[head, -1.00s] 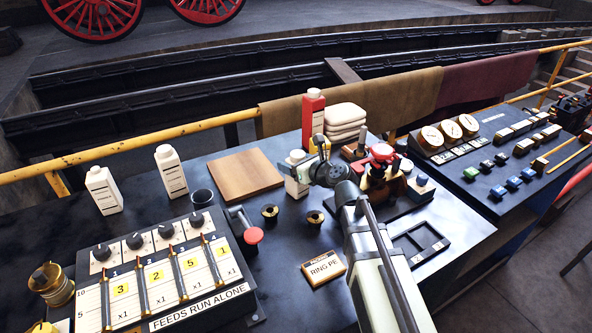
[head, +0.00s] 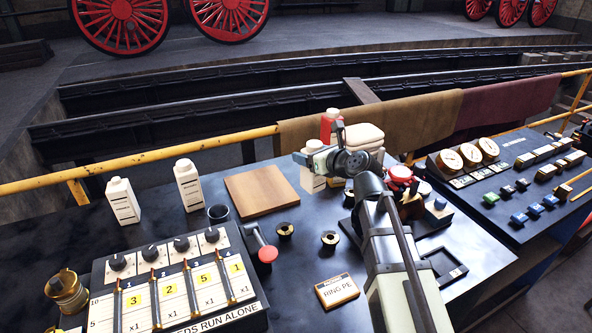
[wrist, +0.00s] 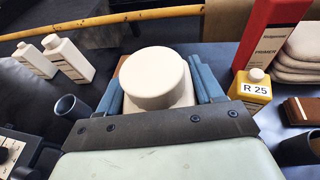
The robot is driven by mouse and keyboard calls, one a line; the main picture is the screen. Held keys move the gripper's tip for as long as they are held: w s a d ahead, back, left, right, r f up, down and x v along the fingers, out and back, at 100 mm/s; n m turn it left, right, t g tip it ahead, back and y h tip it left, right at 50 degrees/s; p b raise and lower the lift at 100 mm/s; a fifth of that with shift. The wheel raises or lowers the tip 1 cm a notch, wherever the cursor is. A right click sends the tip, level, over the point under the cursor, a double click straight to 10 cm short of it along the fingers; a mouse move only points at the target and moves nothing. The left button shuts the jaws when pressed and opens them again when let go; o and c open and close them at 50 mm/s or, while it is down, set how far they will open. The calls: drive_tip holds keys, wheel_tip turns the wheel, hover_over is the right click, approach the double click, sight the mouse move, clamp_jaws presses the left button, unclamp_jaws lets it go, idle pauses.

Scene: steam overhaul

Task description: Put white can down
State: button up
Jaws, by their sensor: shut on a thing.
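The white can (head: 311,181) with its round white lid is in my gripper (head: 318,160). In the wrist view the can's lid (wrist: 153,72) shows from above between the two blue fingers, which are closed against its sides. The can looks upright. Its base is hidden in the wrist view, and I cannot tell whether it touches the bench. In the head view it is just right of the wooden board (head: 262,194) and in front of the red bottle (head: 328,122).
Two white bottles (head: 122,201) (head: 188,185) and a dark cup (head: 218,214) stand left of the board. A yellow R 25 bottle (wrist: 254,88) and folded cloths (head: 362,137) are to the right. The lever panel (head: 180,285) is at front left. The board is bare.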

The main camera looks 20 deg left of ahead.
drive_tip(key=w+a+r+n+g+y, duration=0.1)
drive_tip(key=w+a+n+g, duration=0.15)
drive_tip(key=a, duration=0.85)
drive_tip(key=w+a+r+n+g+y, duration=0.15)
drive_tip(key=w+a, duration=0.25)
drive_tip(key=a, duration=0.8)
wheel_tip(320, 180, down, 10)
drive_tip(key=s+a+n+g, duration=0.1)
drive_tip(key=s+n+g, duration=0.1)
drive_tip(key=g, duration=0.2)
drive_tip(key=shift+s+n, duration=0.2)
drive_tip(key=shift+n, duration=0.1)
drive_tip(key=shift+a+f, duration=0.1)
drive_tip(key=o, duration=1.4)
drive_tip(key=shift+f, duration=0.1)
drive_tip(key=shift+c, duration=0.2)
